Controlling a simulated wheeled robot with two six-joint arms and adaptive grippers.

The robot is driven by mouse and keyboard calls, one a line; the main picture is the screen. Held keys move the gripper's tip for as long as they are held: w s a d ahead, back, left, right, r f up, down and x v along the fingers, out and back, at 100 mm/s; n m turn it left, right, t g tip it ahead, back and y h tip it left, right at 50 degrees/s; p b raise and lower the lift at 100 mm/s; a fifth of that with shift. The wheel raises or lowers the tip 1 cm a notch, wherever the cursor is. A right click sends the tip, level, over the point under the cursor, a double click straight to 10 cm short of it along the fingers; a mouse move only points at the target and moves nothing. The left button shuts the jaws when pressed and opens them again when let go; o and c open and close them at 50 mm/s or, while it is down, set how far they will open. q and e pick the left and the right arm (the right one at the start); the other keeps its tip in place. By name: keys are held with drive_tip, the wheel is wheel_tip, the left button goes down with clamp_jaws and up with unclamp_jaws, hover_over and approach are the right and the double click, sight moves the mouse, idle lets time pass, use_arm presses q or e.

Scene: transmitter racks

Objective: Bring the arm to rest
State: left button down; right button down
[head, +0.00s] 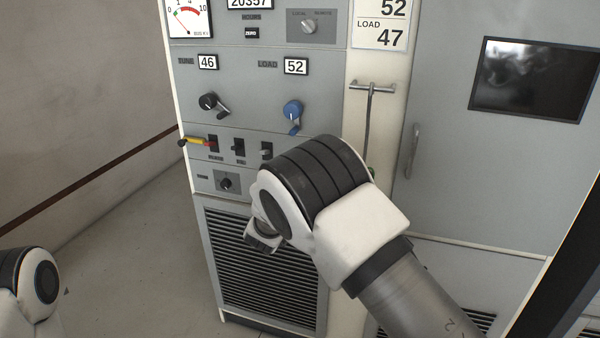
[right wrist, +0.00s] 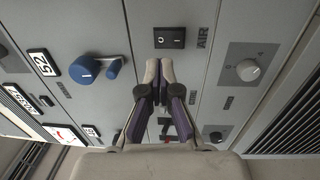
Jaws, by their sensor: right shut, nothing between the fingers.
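My right arm comes in from the lower right in the head view, its wrist bent in front of the grey transmitter rack (head: 265,125). I cannot tell whether the tips touch the panel. Of my left arm only a rounded joint shows at the lower left corner of the head view; its gripper is out of view.
The rack carries a black crank (head: 209,101), a blue crank (head: 292,113), LOAD counter (head: 296,67) reading 52, and a yellow-red handle (head: 194,141). A rail (head: 373,87) and door handle (head: 412,150) stick out to the right. Open floor (head: 140,270) lies left.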

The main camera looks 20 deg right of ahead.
drive_tip(key=s+d+f+n+g+p, duration=0.1)
drive_tip(key=s+d+f, duration=0.2)
drive_tip(key=f, duration=0.3)
drive_tip(key=s+d+f+g+y+p, duration=0.1)
drive_tip(key=s+d+f+g, duration=0.1)
drive_tip(key=d+f, duration=0.25)
drive_tip(key=s+d+f+n+g+p, duration=0.1)
drive_tip(key=s+d+f, duration=0.15)
drive_tip(key=f, duration=0.35)
drive_tip(key=s+d+f+m+g+y, duration=0.1)
drive_tip(key=s+d+f+g+y, duration=0.2)
drive_tip(key=s+f, duration=1)
drive_tip(key=s+a+f+m+g+y, duration=0.1)
drive_tip(key=s+a+m+g+y, duration=0.1)
drive_tip(key=s, duration=0.7)
drive_tip(key=s+a+f+m+g+y+p, duration=0.1)
drive_tip(key=s+a+m+g+y, duration=0.1)
drive_tip(key=s+m, duration=0.4)
drive_tip(key=s+a+f+m+g+y, duration=0.1)
drive_tip(key=s+a+m+g+y, duration=0.1)
drive_tip(key=s, duration=1.2)
drive_tip(key=a+m+g, duration=0.1)
drive_tip(key=m+g, duration=0.1)
drive_tip(key=shift+s+a+f+m+g+y, duration=0.25)
drive_tip(key=shift+a+m+g+y, duration=0.05)
drive_tip(key=shift+y, duration=0.1)
